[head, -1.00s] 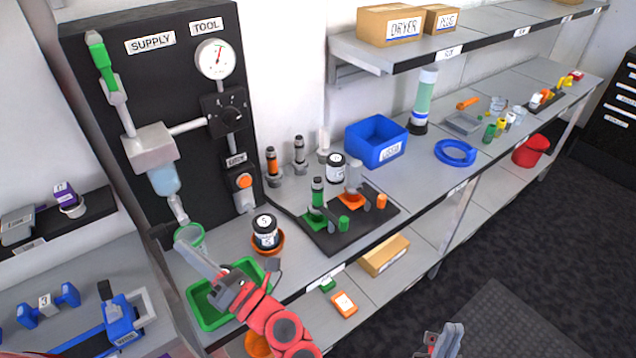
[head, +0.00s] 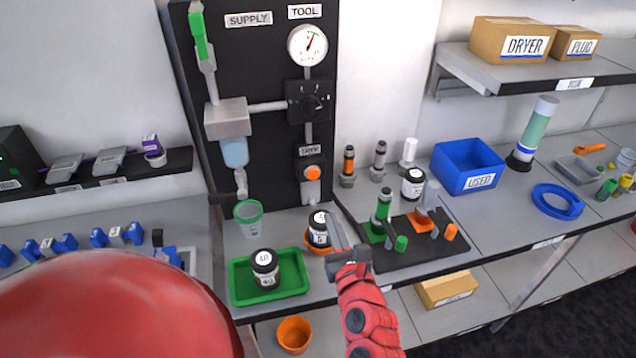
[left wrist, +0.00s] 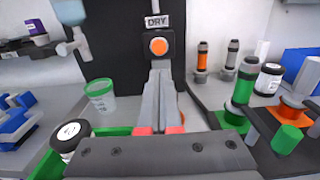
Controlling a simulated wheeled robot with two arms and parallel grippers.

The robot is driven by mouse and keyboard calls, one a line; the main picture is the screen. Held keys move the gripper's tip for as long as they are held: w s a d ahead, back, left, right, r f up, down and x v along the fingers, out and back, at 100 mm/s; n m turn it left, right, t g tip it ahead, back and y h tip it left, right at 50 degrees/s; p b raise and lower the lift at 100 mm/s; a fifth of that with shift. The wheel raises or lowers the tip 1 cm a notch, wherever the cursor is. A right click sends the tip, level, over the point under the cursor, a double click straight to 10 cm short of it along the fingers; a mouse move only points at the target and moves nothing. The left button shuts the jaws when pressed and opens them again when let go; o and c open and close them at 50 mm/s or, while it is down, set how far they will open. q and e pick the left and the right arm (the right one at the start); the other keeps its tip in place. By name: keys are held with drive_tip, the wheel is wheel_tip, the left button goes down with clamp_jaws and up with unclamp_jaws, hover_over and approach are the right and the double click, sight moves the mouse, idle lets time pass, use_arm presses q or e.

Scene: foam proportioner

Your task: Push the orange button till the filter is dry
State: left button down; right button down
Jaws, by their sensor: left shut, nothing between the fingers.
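The orange button (head: 312,173) sits on the black panel under a small label; in the left wrist view the button (left wrist: 159,46) is round, under the label DRY. My left gripper (head: 335,222) is shut and empty, below the button in the head view. In the left wrist view its fingertips (left wrist: 160,66) point toward the button and appear just below it; I cannot tell whether they touch. A clear bluish bowl (head: 235,152) hangs under a grey block at the panel's left; whether it is the filter, or wet, I cannot tell. My right gripper is out of view.
A green tray (head: 238,297) holds a dark jar (head: 265,268). A green-rimmed cup (head: 249,216) stands behind it. Another jar (head: 319,229) sits in an orange dish beside my gripper. A black mat (head: 405,252) with green and orange parts lies to the right.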

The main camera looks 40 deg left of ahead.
sight(313, 176)
use_arm(q)
drive_tip(key=p+x, duration=0.4)
drive_tip(key=x, duration=0.8)
drive_tip(key=shift+s+a+r, duration=0.1)
drive_tip(key=shift+s, duration=0.05)
drive_tip(key=shift+w+a, duration=0.3)
drive_tip(key=shift+a, duration=0.1)
